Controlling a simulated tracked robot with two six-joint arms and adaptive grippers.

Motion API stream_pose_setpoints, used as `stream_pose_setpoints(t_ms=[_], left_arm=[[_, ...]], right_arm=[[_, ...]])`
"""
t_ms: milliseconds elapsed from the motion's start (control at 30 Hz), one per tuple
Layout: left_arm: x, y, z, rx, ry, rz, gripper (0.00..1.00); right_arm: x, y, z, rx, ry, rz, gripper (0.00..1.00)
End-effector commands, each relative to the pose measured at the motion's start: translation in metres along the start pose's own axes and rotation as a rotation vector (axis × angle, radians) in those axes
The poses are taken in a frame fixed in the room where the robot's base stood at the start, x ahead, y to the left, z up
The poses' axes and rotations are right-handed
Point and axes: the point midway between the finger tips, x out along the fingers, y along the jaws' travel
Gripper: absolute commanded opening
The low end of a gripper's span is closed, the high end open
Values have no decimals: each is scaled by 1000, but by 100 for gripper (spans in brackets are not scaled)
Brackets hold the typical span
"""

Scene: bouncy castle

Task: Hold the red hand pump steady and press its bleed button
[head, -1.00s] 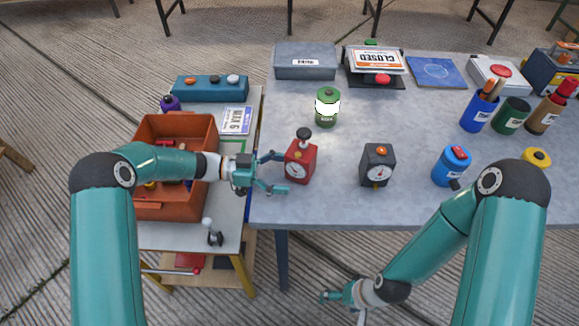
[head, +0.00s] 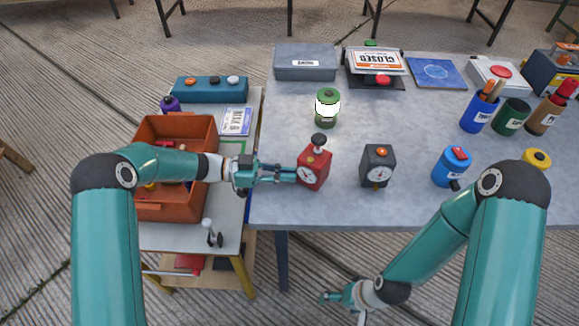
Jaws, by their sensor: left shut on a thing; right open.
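The red hand pump (head: 314,169) stands near the left front edge of the grey table, with a white dial on its front and a black knob on top. It looks turned and slightly tilted. My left gripper (head: 293,175) reaches it from the left, its fingers close together and shut on the pump's left edge. The exact contact is too small to see clearly. I cannot make out the bleed button for certain. My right gripper (head: 336,297) is open and empty, low in front of the table, well away from the pump.
A dark box with a dial and orange button (head: 378,166) stands right of the pump. A green can (head: 327,108) stands behind it, and a blue canister (head: 451,166) further right. An orange bin (head: 177,128) sits on the left side table. The table between pump and dark box is clear.

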Motion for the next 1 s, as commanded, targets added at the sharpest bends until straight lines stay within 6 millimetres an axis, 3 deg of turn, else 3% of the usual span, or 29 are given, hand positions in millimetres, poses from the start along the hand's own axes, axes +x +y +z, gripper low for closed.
stream_pose_setpoints(t_ms=[200,700,900,1000], left_arm=[[0,0,0,0,0,1,3],[1,0,0,0,0,1,83],[1,0,0,0,0,1,83],[1,0,-1,0,0,2,83]], right_arm=[[0,0,0,0,0,0,83],[0,0,0,0,0,0,83],[0,0,0,0,0,0,83],[-1,0,0,0,0,0,70]])
